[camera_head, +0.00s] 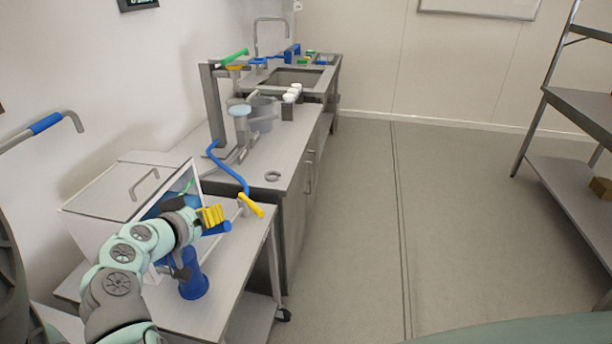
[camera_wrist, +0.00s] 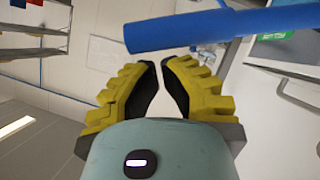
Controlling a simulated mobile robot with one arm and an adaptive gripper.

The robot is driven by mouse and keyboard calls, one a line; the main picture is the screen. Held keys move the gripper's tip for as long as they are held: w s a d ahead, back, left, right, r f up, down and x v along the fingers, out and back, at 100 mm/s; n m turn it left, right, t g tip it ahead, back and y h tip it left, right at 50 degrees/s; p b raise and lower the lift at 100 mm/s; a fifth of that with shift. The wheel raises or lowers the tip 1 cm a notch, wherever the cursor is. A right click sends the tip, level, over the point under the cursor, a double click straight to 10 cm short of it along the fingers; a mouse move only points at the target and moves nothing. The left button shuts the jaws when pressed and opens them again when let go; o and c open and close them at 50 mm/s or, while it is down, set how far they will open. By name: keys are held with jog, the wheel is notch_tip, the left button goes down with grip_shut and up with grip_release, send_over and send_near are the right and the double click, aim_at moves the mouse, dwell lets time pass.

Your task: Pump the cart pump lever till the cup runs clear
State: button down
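My gripper (camera_head: 222,213) has yellow ribbed fingers and is above the cart (camera_head: 212,315). In the wrist view its fingertips (camera_wrist: 160,66) stand a small gap apart with nothing between them. A blue bar, which looks like the pump lever (camera_wrist: 225,28), crosses just beyond the fingertips. Its blue end (camera_head: 217,229) shows just below my gripper in the head view; I cannot tell if they touch. The blue pump body (camera_head: 194,284) stands upright on the cart. A cup with a pale blue top (camera_head: 240,111) is at the counter stand; its contents are unclear.
A white box (camera_head: 105,190) with a handled lid sits on the cart behind my arm. A blue hose (camera_head: 228,172) runs to a yellow nozzle (camera_head: 251,206). A grey bucket (camera_head: 264,122) is on the counter. The floor (camera_head: 450,220) to the right is clear up to a shelf rack (camera_head: 585,105).

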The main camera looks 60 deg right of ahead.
jog(key=f+b, duration=0.1)
jog(key=s+f+b, duration=0.1)
jog(key=m+b, duration=0.1)
jog(key=shift+s+d+f+t+b, duration=0.25)
jog(key=shift+d+f+t+b, duration=0.05)
jog(key=shift+d+f+b, duration=0.1)
notch_tip(320, 180, down, 7)
jog(key=s+m+t+y+b, duration=0.1)
jog(key=s+b, duration=0.1)
jog(key=b, duration=0.6)
jog(key=shift+d+m, duration=0.35)
jog(key=shift+m, duration=0.05)
jog(key=shift+s+f, duration=0.1)
notch_tip(320, 180, up, 4)
jog(key=p, duration=0.5)
send_near(217, 227)
jog(key=shift+s+d+f, duration=0.5)
jog(key=shift+d+f, duration=0.15)
jog(key=shift+f, duration=0.05)
jog(key=shift+s+d+f, duration=0.55)
jog(key=shift+d+f, duration=0.05)
jog(key=shift+f, duration=0.1)
dwell(1.3)
